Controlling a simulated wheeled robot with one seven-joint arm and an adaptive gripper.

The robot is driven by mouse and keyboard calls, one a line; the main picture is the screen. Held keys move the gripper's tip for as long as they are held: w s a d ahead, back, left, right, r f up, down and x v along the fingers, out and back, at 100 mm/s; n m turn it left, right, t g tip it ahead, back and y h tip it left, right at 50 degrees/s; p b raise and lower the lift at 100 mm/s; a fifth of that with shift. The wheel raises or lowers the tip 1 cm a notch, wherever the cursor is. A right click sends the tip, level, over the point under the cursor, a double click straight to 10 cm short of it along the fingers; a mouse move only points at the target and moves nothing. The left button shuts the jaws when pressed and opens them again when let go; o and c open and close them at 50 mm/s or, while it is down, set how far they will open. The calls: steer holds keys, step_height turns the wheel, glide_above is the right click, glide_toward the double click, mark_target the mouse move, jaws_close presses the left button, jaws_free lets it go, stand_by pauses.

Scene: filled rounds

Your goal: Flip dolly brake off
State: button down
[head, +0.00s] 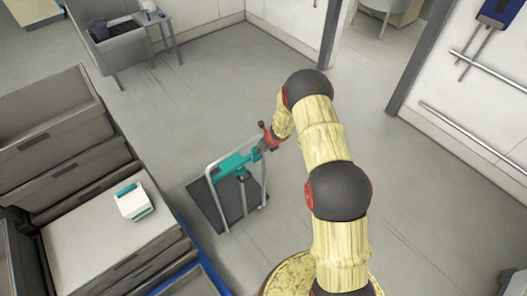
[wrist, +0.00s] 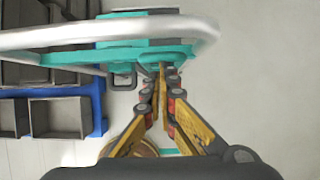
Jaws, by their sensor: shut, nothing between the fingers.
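The dolly has a dark flat platform (head: 207,205) and a silver tube handle (head: 210,172), and stands on the floor left of my arm. Teal parts (head: 238,163) are fixed at its handle; I cannot tell which piece is the brake or how it is set. My gripper (head: 266,141) is at the handle's right side. In the wrist view its yellow fingers (wrist: 161,72) meet at the tips, empty, beside the teal bar; contact is unclear.
Stacked grey crates (head: 50,135) stand on the left, with a blue edge (head: 205,255) at their base. A white and teal box (head: 134,202) sits on a crate lid. A small table (head: 150,22) with a grey bin is at the back. The floor behind the dolly is clear.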

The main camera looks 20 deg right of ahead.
steer(key=shift+w+a+r+p, duration=0.2)
steer(key=shift+w+p, duration=0.1)
steer(key=shift+w, duration=0.3)
stand_by(0.3)
